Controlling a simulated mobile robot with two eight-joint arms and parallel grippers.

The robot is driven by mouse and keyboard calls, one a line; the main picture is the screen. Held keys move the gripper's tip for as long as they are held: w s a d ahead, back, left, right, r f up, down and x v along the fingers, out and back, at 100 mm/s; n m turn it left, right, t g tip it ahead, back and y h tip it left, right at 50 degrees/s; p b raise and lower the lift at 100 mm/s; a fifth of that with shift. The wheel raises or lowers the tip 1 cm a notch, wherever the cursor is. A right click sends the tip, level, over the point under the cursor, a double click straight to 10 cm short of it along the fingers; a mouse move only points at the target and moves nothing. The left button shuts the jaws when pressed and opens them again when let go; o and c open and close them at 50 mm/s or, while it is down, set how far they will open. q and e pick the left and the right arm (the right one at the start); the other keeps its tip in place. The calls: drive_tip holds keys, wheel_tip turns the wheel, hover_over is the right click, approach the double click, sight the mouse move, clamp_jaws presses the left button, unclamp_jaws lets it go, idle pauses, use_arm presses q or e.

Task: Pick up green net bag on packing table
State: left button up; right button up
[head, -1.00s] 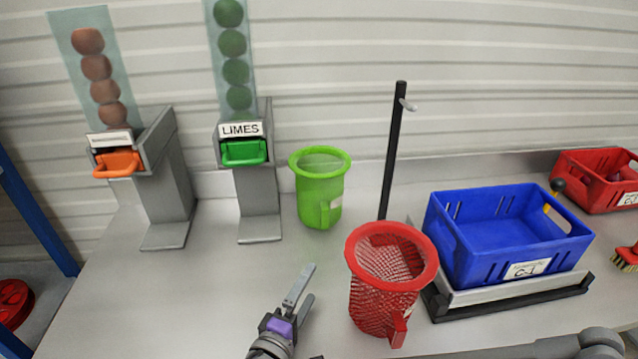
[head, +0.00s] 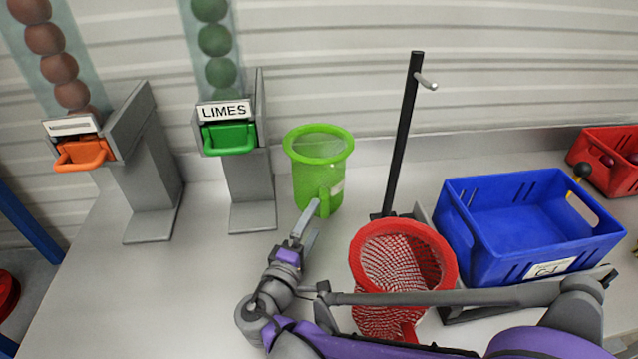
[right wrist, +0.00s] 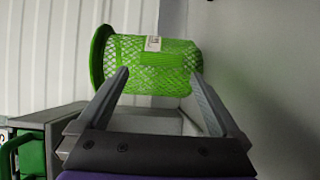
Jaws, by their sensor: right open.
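The green net bag (head: 318,172) stands upright on the packing table (head: 170,290), with a wide green rim, a handle tab and a small white label. In the right wrist view the bag (right wrist: 150,62) appears on its side, just beyond the fingertips. My right gripper (head: 310,222) is open and empty, close in front of the bag's lower part. Its two fingers also show in the right wrist view (right wrist: 158,85), spread apart toward the bag's net. I cannot tell whether a fingertip touches it. My left gripper is not in view.
A red net bag (head: 400,240) stands right of my right gripper, partly behind my arm. A black post (head: 402,135) with a peg rises behind it. A blue crate (head: 535,205) is at right. The limes dispenser (head: 228,135) and an orange-handled dispenser (head: 85,150) stand left.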

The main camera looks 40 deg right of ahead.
sight(319, 178)
drive_tip(key=x, duration=0.5)
drive_tip(key=c, duration=1.2)
